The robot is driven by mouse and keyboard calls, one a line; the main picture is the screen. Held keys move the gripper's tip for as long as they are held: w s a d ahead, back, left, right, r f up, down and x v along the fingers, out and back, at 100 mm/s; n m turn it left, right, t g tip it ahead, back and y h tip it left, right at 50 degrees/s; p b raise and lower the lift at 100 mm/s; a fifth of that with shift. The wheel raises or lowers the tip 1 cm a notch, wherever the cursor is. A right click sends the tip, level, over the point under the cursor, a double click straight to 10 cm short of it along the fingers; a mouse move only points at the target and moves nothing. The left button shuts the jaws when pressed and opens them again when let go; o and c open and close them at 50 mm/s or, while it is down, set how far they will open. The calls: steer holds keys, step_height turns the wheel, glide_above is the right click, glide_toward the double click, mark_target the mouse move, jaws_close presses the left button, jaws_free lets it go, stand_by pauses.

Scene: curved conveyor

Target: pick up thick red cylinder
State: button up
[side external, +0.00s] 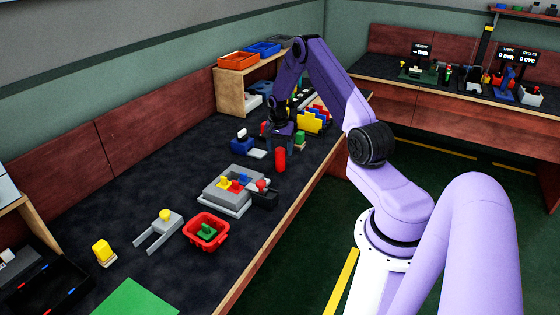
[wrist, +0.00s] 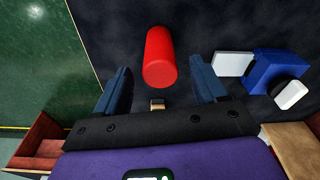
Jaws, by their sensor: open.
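The thick red cylinder (side external: 280,160) stands upright on the dark worktop near its right edge in the side view. In the wrist view the red cylinder (wrist: 160,55) lies ahead of and between the two blue fingers. My gripper (side external: 284,143) is above and close to the cylinder in the side view. In the wrist view my gripper (wrist: 161,68) is open, with a gap on each side of the cylinder and nothing held. I cannot tell the exact height of the fingertips over the cylinder.
A blue block with a white part (wrist: 275,70) lies to the right in the wrist view. A grey fixture with coloured pegs (side external: 232,190) and a red basket (side external: 206,231) stand nearer the camera. Yellow and blue upright pieces (side external: 312,120) stand behind the gripper.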

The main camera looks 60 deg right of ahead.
mark_target(280, 160)
steer(key=shift+d+f, duration=0.15)
steer(key=shift+f, duration=1.6)
steer(key=c, duration=1.2)
